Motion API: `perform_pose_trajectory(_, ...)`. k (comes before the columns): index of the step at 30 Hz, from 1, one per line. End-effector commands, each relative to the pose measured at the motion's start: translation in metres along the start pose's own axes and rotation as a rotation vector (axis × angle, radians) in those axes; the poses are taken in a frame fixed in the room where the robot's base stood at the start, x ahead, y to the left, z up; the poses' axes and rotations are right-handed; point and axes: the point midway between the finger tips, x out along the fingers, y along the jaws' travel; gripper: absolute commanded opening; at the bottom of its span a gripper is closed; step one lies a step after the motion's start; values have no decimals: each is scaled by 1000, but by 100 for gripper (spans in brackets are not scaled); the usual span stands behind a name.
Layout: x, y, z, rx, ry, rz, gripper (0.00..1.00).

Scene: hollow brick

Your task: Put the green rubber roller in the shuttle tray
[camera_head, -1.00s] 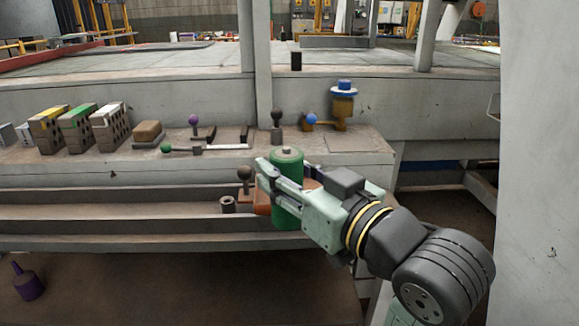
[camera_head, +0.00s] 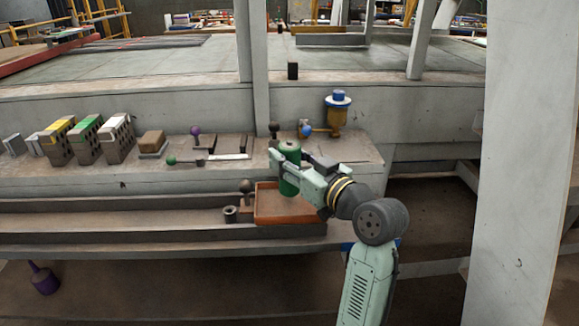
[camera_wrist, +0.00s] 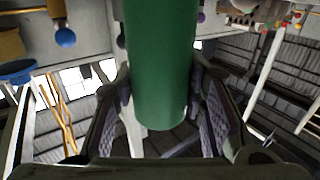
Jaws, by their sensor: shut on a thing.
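The green rubber roller (camera_head: 289,170) stands upright between the fingers of my gripper (camera_head: 290,172), which is shut on it. In the wrist view the roller (camera_wrist: 160,65) fills the middle, with a dark finger pad on each side. The shuttle tray appears to be the shallow orange-brown tray (camera_head: 285,217) on the lower ledge. The roller is in front of the tray's back part in the head view; I cannot tell whether its hidden lower end touches the tray.
A dark ball-topped knob (camera_head: 246,187) and a short grey hollow cylinder (camera_head: 230,214) stand just left of the tray. A yellow-brown oiler with a blue cap (camera_head: 337,112) stands behind on the upper shelf. Several hollow bricks (camera_head: 87,140) line the shelf at left.

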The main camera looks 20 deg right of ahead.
Motion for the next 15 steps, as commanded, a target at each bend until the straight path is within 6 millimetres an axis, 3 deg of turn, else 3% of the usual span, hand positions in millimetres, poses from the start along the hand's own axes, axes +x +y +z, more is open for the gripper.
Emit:
perform_pose_trajectory(7, -1, 0, 28, 5, 0, 2, 0)
perform_pose_trajectory(15, 0, 0, 32, 1, 2, 1, 0)
